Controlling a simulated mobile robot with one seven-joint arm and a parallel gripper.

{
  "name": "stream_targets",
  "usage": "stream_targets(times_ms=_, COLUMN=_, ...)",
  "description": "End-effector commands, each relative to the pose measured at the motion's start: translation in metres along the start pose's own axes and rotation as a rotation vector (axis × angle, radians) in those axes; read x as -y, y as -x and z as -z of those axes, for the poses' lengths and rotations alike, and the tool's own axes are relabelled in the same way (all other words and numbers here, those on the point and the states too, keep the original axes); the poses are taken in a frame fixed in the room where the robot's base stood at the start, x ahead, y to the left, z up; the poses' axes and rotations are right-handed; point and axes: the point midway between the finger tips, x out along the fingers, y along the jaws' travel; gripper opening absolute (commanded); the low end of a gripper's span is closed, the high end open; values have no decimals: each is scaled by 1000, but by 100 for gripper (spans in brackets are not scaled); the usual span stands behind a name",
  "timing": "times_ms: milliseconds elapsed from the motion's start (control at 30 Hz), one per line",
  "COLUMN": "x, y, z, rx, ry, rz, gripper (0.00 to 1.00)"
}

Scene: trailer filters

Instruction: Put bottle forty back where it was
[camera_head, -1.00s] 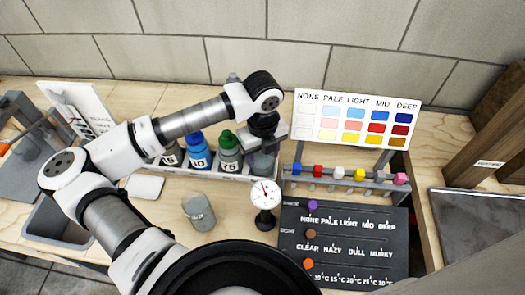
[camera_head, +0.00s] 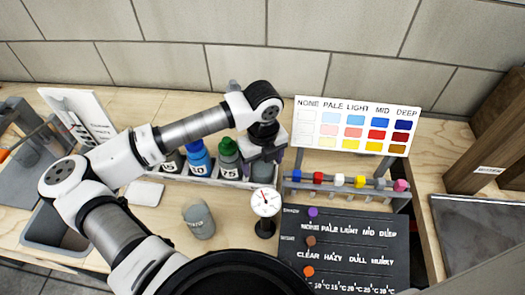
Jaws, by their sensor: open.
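A row of bottles stands in a white rack (camera_head: 226,183) at the back. They include a dark-capped one (camera_head: 172,162), a blue one (camera_head: 200,158) marked 10 and a green-capped one (camera_head: 229,159) marked 15. A grey bottle (camera_head: 262,172) stands at the right end of the row, its label hidden, so I cannot tell if it is forty. My gripper (camera_head: 263,155) points down over it, open, with its fingers close around the top. Whether they touch it cannot be told.
A grey jar (camera_head: 198,220) stands in front of the rack. A dial gauge (camera_head: 265,203) stands close before the grey bottle. To the right are a colour chart (camera_head: 354,125), a rail of coloured blocks (camera_head: 340,182) and a dark slider board (camera_head: 345,250). A sink (camera_head: 55,230) lies left.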

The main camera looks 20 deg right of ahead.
Motion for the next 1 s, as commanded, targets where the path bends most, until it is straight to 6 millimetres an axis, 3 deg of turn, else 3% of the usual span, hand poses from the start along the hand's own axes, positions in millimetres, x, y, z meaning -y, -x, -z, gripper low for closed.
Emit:
stream_targets(times_ms=167, x=0, y=22, z=-1, rx=5, ry=-1, rz=0, gripper=75)
stream_targets(times_ms=400, x=0, y=75, z=-1, rx=6, ry=0, rz=0, gripper=75)
stream_targets(times_ms=600, x=0, y=108, z=-1, rx=3, ry=1, rz=-1, gripper=75)
stream_targets(times_ms=800, x=0, y=121, z=0, rx=1, ry=0, rz=-1, gripper=75)
stream_targets(times_ms=1000, x=0, y=122, z=0, rx=0, ry=0, rz=0, gripper=75)
